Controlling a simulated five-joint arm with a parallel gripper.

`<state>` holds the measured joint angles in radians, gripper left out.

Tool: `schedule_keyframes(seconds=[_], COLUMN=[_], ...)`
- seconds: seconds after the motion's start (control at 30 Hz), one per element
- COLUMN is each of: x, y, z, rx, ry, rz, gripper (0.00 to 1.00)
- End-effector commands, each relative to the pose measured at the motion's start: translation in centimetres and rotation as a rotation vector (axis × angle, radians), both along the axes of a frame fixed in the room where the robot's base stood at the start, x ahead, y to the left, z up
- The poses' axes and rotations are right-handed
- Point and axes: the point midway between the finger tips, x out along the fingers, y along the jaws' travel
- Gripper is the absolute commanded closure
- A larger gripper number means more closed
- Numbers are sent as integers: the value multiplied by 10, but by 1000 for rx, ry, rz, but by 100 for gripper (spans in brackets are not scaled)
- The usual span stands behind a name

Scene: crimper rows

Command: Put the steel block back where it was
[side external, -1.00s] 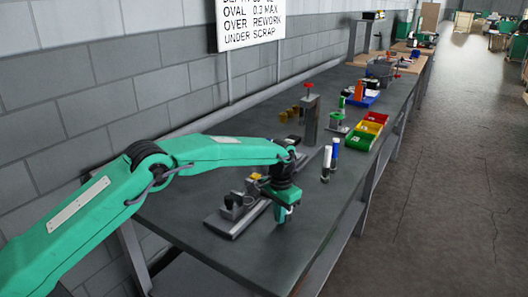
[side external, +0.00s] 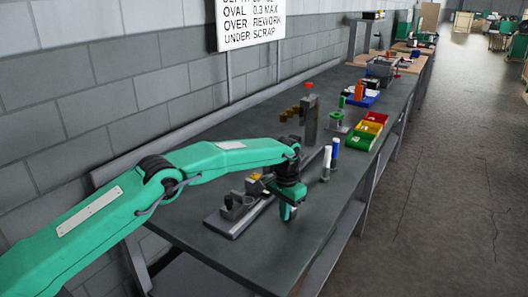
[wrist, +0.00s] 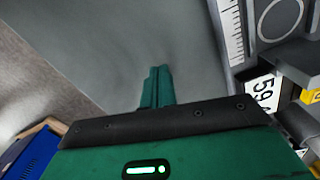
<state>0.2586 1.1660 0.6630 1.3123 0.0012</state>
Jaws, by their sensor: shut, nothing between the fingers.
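My gripper (side external: 287,213) is shut and empty, pointing down above the bench's near edge, just right of a grey fixture (side external: 232,222). In the wrist view its closed green fingers (wrist: 157,88) show against bare bench top with nothing between them. I cannot clearly pick out a separate steel block in either view. The fixture carries dark and grey parts and a yellow piece (side external: 255,177), and my gripper hides some of its right side.
The wrist view shows a ruler scale (wrist: 233,32), a round ring (wrist: 280,18) and a number label (wrist: 263,90) at right. White and blue bottles (side external: 334,153) stand beyond my gripper. A grey post with a red top (side external: 309,115) and coloured bins (side external: 367,130) stand farther back.

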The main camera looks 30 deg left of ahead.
Motion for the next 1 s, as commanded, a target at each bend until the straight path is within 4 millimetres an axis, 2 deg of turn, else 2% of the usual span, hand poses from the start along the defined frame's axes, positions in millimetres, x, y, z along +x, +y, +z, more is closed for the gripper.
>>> schedule_keyframes(seconds=[0.37,1.0], x=[-8,-39], y=[2,10], z=[0,1], rx=[0,0], ry=[1,0], rz=[0,0], gripper=[100,100])
